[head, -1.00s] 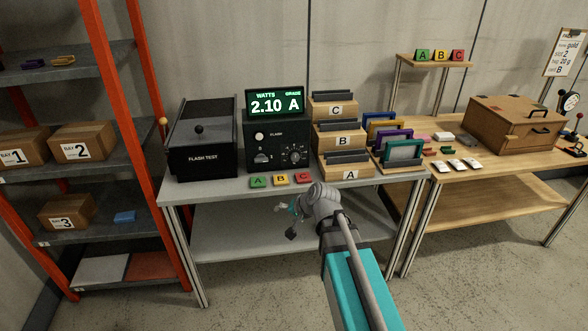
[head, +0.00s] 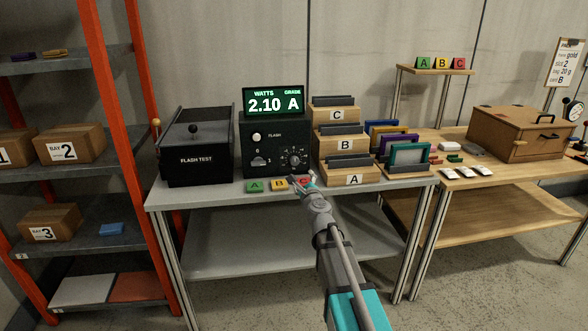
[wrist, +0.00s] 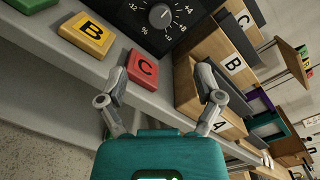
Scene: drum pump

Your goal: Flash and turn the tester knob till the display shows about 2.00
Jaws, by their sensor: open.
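The black tester (head: 275,148) stands on the grey bench, and its green display (head: 273,104) reads "WATTS 2.10" and "GRADE A". The round tester knob (head: 295,160), with a dial scale around it, is at the lower right of the panel. It also shows at the top of the wrist view (wrist: 160,16). A pale FLASH button (head: 257,137) and a small switch (head: 259,160) are on the panel's left. My gripper (head: 303,178) is open and empty at the bench's front edge, below and apart from the knob. In the wrist view its fingers (wrist: 163,85) are spread, with the red C block between them.
Green A (head: 255,186), yellow B (head: 279,184) and red C (wrist: 142,71) blocks lie along the bench front. The FLASH TEST box (head: 196,150) stands left of the tester. Stepped wooden racks (head: 349,177) stand close on the right.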

